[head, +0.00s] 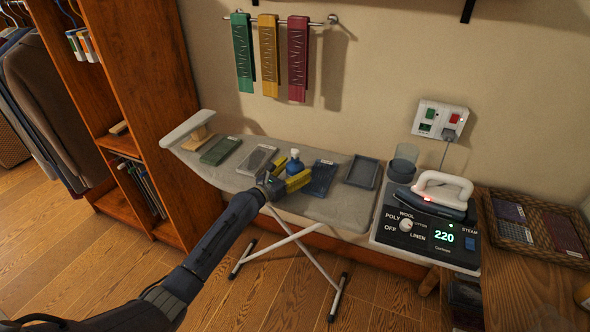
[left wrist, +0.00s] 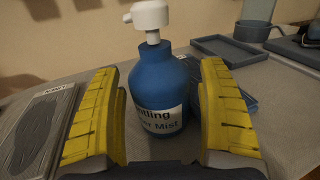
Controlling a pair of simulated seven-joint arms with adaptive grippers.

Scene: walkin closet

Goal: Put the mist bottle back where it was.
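The mist bottle (head: 294,165) is blue with a white pump top and stands upright on the grey ironing board (head: 310,208). My left gripper (head: 285,184) has yellow finger pads and is at the near side of the bottle, low over the board. In the left wrist view the left gripper (left wrist: 160,125) is open, with the bottle between or just beyond its fingers and a gap on each side. My right gripper is not in view.
On the board lie a green flat item (head: 220,150), a grey framed item (head: 257,160), a dark blue item (head: 320,179) and an empty dark tray (head: 362,171). At right are a grey cup (head: 403,163), an iron (head: 442,189) on a control panel and a wicker basket (head: 515,231).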

